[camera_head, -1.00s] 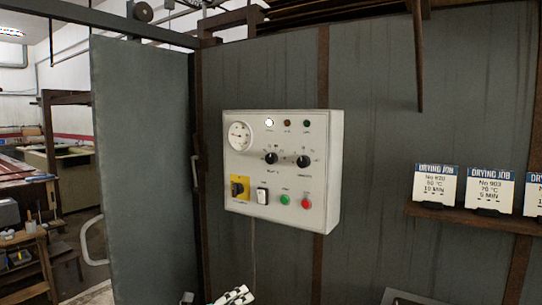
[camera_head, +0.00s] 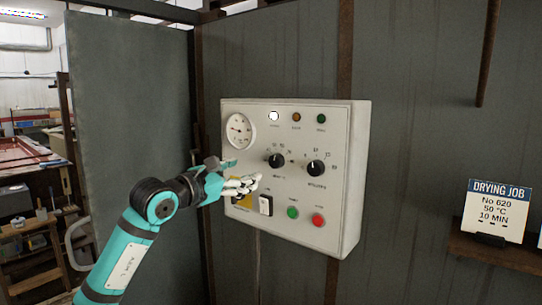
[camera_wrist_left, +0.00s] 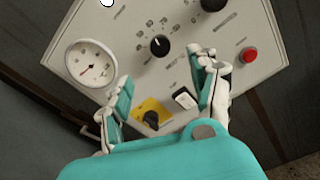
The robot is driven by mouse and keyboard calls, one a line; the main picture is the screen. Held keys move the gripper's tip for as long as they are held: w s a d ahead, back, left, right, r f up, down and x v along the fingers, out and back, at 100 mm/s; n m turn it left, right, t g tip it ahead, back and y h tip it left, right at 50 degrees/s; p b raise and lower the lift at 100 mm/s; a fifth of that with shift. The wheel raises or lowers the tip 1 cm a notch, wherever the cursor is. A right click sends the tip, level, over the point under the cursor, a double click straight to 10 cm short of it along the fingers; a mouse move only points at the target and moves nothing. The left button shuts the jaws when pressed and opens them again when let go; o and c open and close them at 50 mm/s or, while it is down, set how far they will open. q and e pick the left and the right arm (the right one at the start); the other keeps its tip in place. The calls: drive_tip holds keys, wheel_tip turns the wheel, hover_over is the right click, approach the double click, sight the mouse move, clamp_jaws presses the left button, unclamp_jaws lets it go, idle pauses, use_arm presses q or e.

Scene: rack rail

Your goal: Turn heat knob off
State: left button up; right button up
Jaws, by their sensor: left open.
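A light grey control box (camera_head: 345,225) hangs on the dark metal wall. It carries two black knobs side by side, a left one (camera_head: 276,160) and a right one (camera_head: 316,168); their labels are too small to read. The left knob also shows in the left wrist view (camera_wrist_left: 159,46), with a white mark on its face. My left gripper (camera_head: 246,174) is in front of the box's lower left, left of the knobs. In the wrist view its fingers (camera_wrist_left: 165,78) are apart with nothing between them gripped. My right gripper is not in view.
The box also has a round gauge (camera_head: 239,131), a yellow-plated black switch (camera_wrist_left: 151,118), a white rocker (camera_head: 266,205), a green button (camera_head: 292,212) and a red button (camera_head: 318,220). A shelf (camera_head: 500,250) with a drying job card (camera_head: 496,212) is at right.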

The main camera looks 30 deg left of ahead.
sight(273, 163)
use_arm(q)
drive_tip(key=w+p, duration=0.1)
drive_tip(key=w, duration=0.2)
drive_tip(key=w+p, duration=0.1)
drive_tip(key=w, duration=0.3)
drive_tip(key=w+p, duration=0.2)
drive_tip(key=w, duration=0.1)
drive_tip(key=shift+w+d, duration=0.3)
drive_tip(key=shift+d, duration=0.05)
drive_tip(key=shift+w+d, duration=0.1)
drive_tip(key=shift+w, duration=0.5)
drive_tip(key=shift+w+f, duration=0.1)
drive_tip(key=shift+w, duration=0.05)
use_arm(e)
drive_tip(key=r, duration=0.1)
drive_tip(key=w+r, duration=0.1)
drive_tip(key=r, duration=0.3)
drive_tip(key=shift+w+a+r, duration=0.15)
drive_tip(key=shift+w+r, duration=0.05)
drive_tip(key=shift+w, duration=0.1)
use_arm(q)
drive_tip(key=shift+c, duration=0.3)
drive_tip(key=shift+c, duration=1)
drive_tip(key=c, duration=0.9)
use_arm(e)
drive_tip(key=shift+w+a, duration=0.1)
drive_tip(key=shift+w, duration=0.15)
